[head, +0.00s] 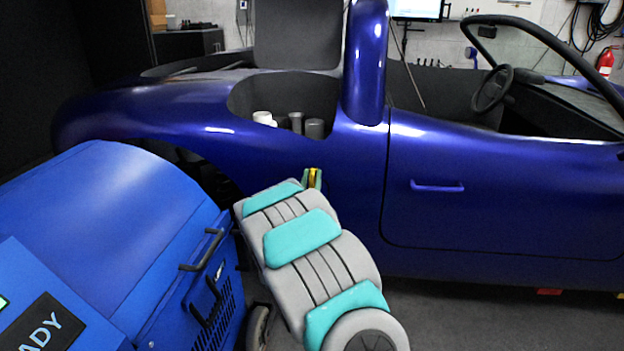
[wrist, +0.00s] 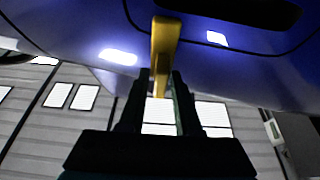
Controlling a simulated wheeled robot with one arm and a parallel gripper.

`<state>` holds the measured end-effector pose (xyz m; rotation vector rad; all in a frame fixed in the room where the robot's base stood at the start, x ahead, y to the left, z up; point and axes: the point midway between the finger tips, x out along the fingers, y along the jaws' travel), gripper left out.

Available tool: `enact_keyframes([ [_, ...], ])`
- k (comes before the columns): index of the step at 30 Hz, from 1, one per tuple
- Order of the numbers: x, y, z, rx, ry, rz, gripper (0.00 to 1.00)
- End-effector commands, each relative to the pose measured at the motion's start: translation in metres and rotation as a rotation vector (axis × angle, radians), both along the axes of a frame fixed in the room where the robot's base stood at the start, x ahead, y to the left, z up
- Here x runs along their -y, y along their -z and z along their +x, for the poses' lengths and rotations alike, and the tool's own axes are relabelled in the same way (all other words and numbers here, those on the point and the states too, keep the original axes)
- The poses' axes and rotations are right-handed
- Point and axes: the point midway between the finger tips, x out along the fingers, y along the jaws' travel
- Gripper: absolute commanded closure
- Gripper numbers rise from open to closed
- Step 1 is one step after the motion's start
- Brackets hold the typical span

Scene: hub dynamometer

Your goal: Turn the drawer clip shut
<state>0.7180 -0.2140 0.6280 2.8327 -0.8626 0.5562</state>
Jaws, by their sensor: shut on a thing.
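My gripper (head: 312,180) is at the end of my grey and turquoise arm, in front of the blue car's side. In the wrist view its two dark fingers (wrist: 159,78) are shut on a yellow bar (wrist: 164,42). The bar sticks out past the fingertips, in front of the blue car body; I cannot tell whether it touches it. Its yellow also shows in the head view (head: 313,176). I cannot make out a drawer clip for certain. A blue cabinet (head: 110,215) at the left has black handles (head: 203,250) on its side, close to my arm.
The blue car (head: 450,185) fills the background, with a door handle (head: 437,187) at the right. An open bay in it holds white and grey containers (head: 314,128). Grey floor (head: 480,320) is clear at lower right.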

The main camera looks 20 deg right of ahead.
Motion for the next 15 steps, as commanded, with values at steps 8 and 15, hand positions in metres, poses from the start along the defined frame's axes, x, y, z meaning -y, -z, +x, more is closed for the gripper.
enact_keyframes([
  [8, -0.0003, 0.0002, 0.0002, 0.000, -0.001, 0.000, 0.53],
  [15, -0.0025, 0.0015, -0.0027, 0.001, 0.000, 0.001, 0.53],
])
